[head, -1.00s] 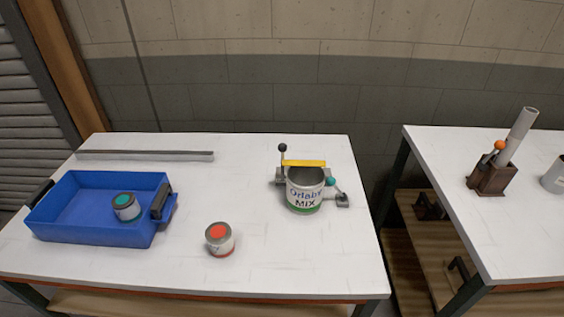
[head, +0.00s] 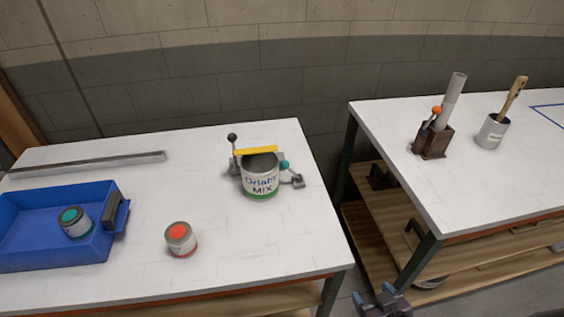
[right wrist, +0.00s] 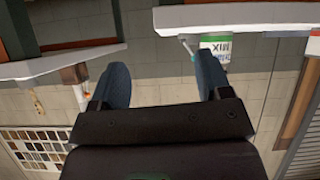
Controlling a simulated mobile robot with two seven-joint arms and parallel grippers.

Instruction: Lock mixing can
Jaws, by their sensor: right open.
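The mixing can (head: 260,178), white with a green base and "Orlaby MIX" lettering, stands upright and open-topped at the back right of the left table. It sits in a metal clamp fixture with a black-knobbed lever (head: 233,140), a yellow bar (head: 256,152) across its back rim, and a teal-knobbed lever (head: 284,165) at its right. The can shows upside down in the right wrist view (right wrist: 214,44). My right gripper (head: 382,302) is low, at the bottom edge of the head view, off the tables. In the right wrist view its fingers (right wrist: 160,85) are spread and empty. My left gripper is out of view.
A blue crate (head: 112,228) at left holds a teal-lidded tin (head: 75,222). A metal bar (head: 90,163) lies behind. The right table (head: 480,200) bears a tube holder (head: 432,142) and a cup with a brush (head: 492,133). A floor gap separates the tables.

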